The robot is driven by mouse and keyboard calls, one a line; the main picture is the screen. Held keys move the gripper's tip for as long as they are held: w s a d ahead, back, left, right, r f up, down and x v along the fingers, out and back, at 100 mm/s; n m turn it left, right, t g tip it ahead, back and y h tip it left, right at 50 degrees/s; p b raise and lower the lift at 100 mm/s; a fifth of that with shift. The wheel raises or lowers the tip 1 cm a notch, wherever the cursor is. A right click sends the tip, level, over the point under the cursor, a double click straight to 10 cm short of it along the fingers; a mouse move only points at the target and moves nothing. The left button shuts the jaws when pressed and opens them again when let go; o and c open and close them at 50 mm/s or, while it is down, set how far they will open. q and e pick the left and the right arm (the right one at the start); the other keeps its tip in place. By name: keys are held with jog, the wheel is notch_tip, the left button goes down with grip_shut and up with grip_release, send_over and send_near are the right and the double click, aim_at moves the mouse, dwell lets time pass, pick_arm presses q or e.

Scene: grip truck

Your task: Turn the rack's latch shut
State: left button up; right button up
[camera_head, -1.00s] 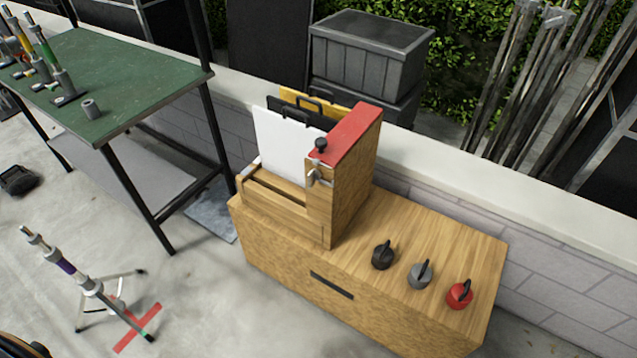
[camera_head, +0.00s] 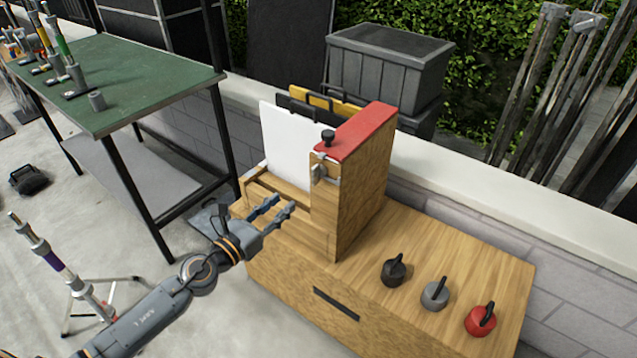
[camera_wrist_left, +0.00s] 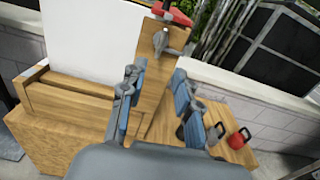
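The wooden rack (camera_head: 362,190) with a red top stands on a wooden cabinet and holds upright panels, a white one (camera_head: 285,145) in front. Its small metal latch (camera_head: 318,173) is on the upper front of the rack's post, below a black knob (camera_head: 328,137). The latch also shows in the left wrist view (camera_wrist_left: 160,40); whether it is turned open or shut is unclear. My left gripper (camera_head: 279,204) is open and empty, its fingers apart, in front of the rack, below and left of the latch. My right gripper is not in view.
Black (camera_head: 393,270), grey (camera_head: 434,294) and red (camera_head: 480,320) handled pieces stand on the cabinet top (camera_head: 455,240) to the right. A green-topped table (camera_head: 135,75) is at the left. A tripod stand (camera_head: 75,290) is on the floor by my arm.

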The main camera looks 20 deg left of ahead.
aim_at(312, 177)
pick_arm(q)
jog(key=p+x, duration=0.1)
jog(key=x, duration=1.3)
jog(key=shift+s+r, duration=0.1)
jog(key=shift+r, duration=0.1)
grip_shut()
